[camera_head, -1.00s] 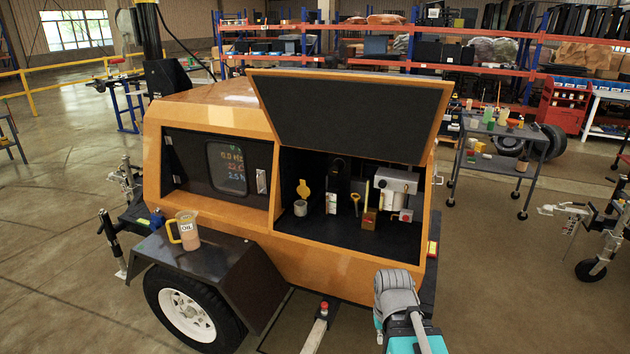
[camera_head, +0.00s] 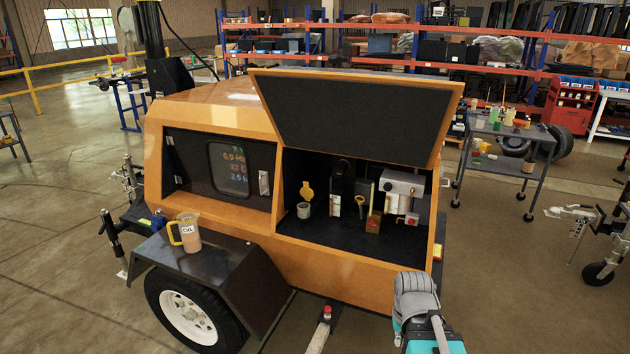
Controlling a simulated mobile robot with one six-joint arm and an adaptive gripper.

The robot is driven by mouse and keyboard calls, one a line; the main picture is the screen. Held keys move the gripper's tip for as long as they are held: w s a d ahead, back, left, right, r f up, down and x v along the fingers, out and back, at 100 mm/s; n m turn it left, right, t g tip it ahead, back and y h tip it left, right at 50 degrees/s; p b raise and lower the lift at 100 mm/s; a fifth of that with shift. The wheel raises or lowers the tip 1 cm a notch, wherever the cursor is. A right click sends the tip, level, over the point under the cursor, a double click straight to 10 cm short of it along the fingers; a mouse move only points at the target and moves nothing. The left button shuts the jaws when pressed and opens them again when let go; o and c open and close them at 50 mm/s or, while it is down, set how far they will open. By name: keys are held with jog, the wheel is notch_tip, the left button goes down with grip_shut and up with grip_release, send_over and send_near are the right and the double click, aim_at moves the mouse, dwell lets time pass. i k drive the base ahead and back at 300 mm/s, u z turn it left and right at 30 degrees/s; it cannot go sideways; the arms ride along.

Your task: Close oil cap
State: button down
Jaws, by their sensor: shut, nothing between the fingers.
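The yellow oil cap (camera_head: 307,190) stands tilted up, open, above a grey filler neck (camera_head: 304,211) at the left of the open compartment in the orange light tower (camera_head: 340,262). The neck's round top shows below the cap. Grey and teal parts of my arm (camera_head: 415,300) show at the bottom right, in front of the light tower and well apart from the cap. My gripper's fingers do not show.
The black lid (camera_head: 352,112) is raised over the compartment. An oil jug (camera_head: 189,234) stands on the black fender (camera_head: 215,262).

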aim_at(306, 193)
jog(key=i, duration=0.95)
jog(key=u, duration=0.05)
